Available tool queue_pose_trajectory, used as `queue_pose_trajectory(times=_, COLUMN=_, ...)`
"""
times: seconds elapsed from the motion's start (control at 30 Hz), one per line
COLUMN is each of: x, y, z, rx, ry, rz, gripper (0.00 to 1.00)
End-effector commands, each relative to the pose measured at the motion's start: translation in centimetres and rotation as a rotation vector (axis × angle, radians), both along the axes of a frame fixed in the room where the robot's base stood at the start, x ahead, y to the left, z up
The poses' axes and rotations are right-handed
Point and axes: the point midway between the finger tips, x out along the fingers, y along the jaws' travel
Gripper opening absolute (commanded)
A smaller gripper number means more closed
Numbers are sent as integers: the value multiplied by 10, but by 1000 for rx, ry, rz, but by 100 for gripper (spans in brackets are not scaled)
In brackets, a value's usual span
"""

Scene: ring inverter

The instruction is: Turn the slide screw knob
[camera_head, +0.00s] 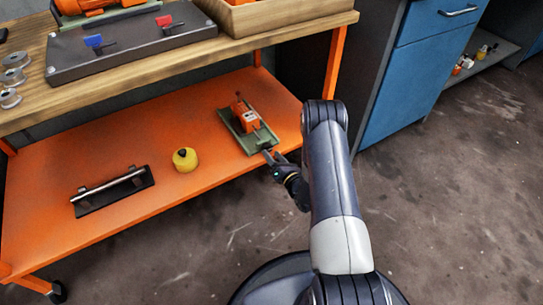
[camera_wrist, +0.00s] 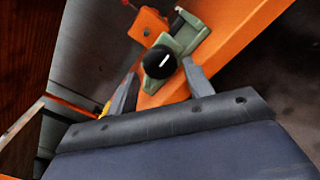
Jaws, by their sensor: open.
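The slide screw (camera_head: 241,122) has a green base and an orange block, and sits on the orange lower shelf near its right end. In the wrist view its orange block (camera_wrist: 148,27) and green end bracket (camera_wrist: 186,36) show. Its round black knob (camera_wrist: 159,62) carries a white line that is tilted slightly. My gripper (camera_head: 270,155) is at the near end of the slide screw. In the wrist view my gripper (camera_wrist: 160,69) is open, with one finger on each side of the knob. I cannot tell whether either finger touches it.
The orange shelf (camera_head: 115,165) also holds a yellow knob-like piece (camera_head: 185,159) and a black plate with a metal bar (camera_head: 112,190). The wooden tabletop (camera_head: 110,85) is above the shelf, with an orange leg (camera_head: 335,65) at right. A blue cabinet (camera_head: 400,90) stands further right.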

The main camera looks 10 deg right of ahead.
Motion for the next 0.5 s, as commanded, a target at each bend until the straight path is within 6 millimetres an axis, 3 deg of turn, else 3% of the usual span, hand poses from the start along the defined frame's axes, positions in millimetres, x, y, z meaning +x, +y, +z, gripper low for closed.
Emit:
queue_pose_trajectory(times=0.2, x=16, y=6, z=0, rx=0, ry=-1, rz=1, gripper=49)
queue_pose_trajectory(times=0.5, x=17, y=6, z=0, rx=0, ry=1, rz=0, gripper=47)
